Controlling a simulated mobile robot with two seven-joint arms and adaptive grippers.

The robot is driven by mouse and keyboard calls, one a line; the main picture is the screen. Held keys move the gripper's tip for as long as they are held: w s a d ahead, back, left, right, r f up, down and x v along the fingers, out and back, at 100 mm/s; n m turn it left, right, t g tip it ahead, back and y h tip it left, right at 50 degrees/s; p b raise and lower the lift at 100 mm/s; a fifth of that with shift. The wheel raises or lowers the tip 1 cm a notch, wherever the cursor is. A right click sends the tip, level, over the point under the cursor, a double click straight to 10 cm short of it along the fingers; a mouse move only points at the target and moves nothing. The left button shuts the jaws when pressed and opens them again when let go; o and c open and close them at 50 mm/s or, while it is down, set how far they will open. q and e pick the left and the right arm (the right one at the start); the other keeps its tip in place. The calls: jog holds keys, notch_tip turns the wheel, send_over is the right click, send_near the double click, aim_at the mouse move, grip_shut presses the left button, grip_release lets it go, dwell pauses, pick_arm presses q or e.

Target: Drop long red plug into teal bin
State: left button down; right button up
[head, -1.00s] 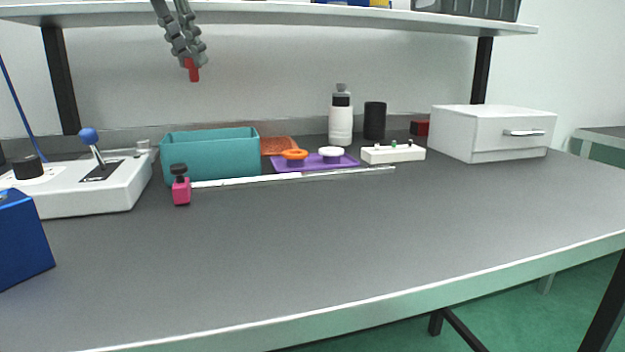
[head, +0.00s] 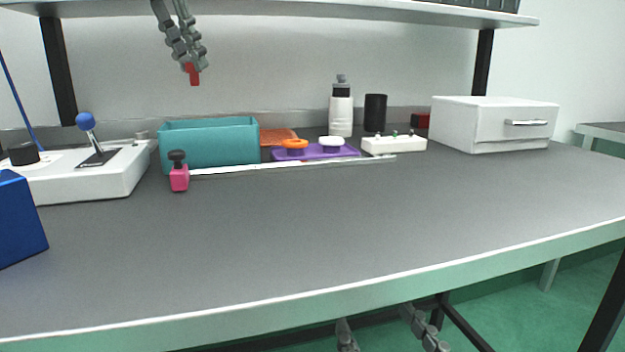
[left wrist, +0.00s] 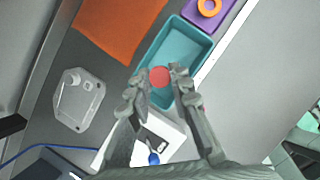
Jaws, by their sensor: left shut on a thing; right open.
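The long red plug (head: 193,74) hangs from the fingertips of my left gripper (head: 188,62), which is shut on it high above the table in the head view. The teal bin (head: 212,148) stands on the table below it. In the left wrist view the red plug (left wrist: 159,76) shows end-on between the fingertips, over the inside of the teal bin (left wrist: 201,42). The visible part of the bin's inside looks empty. My right gripper (head: 385,332) is at the bottom edge of the head view, below the table's front edge, with its fingers spread apart.
A white joystick box (head: 105,179) and a pink block with a black knob (head: 179,176) stand near the bin. An orange mat (left wrist: 112,22) lies beside it. A purple tray (head: 350,153), a bottle (head: 341,112) and a white drawer box (head: 480,125) are right. The front table is clear.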

pick_arm(q)
jog(key=c, duration=1.3)
grip_release()
jog(key=v, duration=0.7)
jog(key=shift+r, duration=0.25)
jog(key=shift+a, duration=0.1)
